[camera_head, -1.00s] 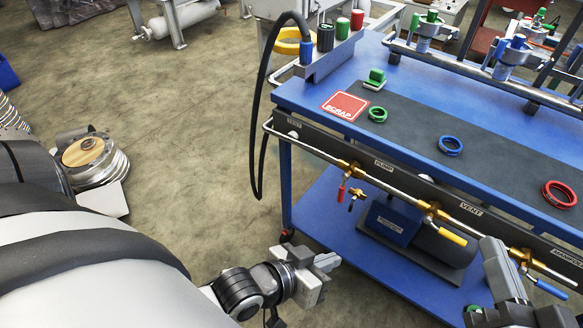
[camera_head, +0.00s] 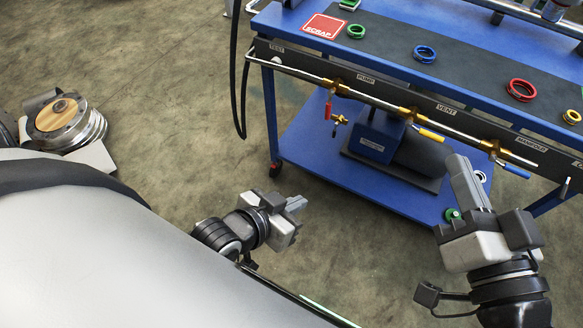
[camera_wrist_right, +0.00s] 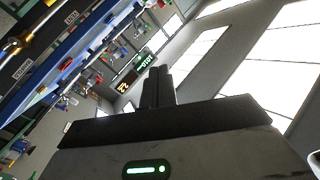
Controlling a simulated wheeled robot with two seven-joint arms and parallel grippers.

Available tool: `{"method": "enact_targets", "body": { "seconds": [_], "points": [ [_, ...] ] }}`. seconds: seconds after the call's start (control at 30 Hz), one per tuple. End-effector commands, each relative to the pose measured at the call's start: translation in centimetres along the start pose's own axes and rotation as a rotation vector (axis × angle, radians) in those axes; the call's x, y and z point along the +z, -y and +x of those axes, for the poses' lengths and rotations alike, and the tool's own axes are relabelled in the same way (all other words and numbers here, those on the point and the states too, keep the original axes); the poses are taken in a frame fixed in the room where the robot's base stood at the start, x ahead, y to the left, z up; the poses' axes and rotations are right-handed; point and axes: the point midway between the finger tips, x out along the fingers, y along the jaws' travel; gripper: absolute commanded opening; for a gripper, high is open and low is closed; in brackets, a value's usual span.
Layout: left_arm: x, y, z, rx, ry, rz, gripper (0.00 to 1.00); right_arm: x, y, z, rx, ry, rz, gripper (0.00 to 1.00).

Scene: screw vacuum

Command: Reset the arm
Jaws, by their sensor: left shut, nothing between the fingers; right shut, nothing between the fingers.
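My left gripper (camera_head: 296,205) is shut and empty, low over the floor in front of the blue cart, left of its lower shelf. My right gripper (camera_head: 463,176) is shut and empty, with its fingers pointing up toward the cart's front, near the pipe rail. In the right wrist view its closed fingers (camera_wrist_right: 157,86) stand upright against a far wall, touching nothing.
The blue cart (camera_head: 263,17) carries a red SCRAP pad (camera_head: 323,27) and green (camera_head: 356,31), blue (camera_head: 425,53) and red (camera_head: 521,90) rings. Its front pipe holds valves with red (camera_head: 328,109), yellow (camera_head: 431,135) and blue (camera_head: 513,169) handles. Open floor lies left.

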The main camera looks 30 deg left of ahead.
Motion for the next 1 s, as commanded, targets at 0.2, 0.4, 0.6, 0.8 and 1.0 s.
{"method": "enact_targets", "body": {
  "seconds": [0.2, 0.4, 0.6, 0.8, 1.0],
  "points": [
    [0.0, 0.0, 0.0, 0.000, 0.000, 0.000, 0.00, 0.0, 0.0, 0.0, 0.000, 0.000, 0.000, 0.00],
    [0.0, 0.0, 0.0, 0.000, -0.001, 0.000, 0.00, 0.1, -0.1, 0.0, 0.003, 0.003, -0.001, 0.00],
    [0.0, 0.0, 0.0, 0.000, -0.001, 0.000, 0.00, 5.5, -4.5, -0.4, 0.136, 0.128, -0.064, 0.00],
    [0.0, 0.0, 0.0, 0.000, -0.001, 0.000, 0.00, 14.3, -10.9, -3.6, 0.323, 0.356, -0.176, 0.00],
    [-0.1, 0.0, 0.0, 0.000, -0.001, 0.000, 0.00, 18.5, -13.7, -6.3, 0.400, 0.480, -0.232, 0.00]
  ]
}}
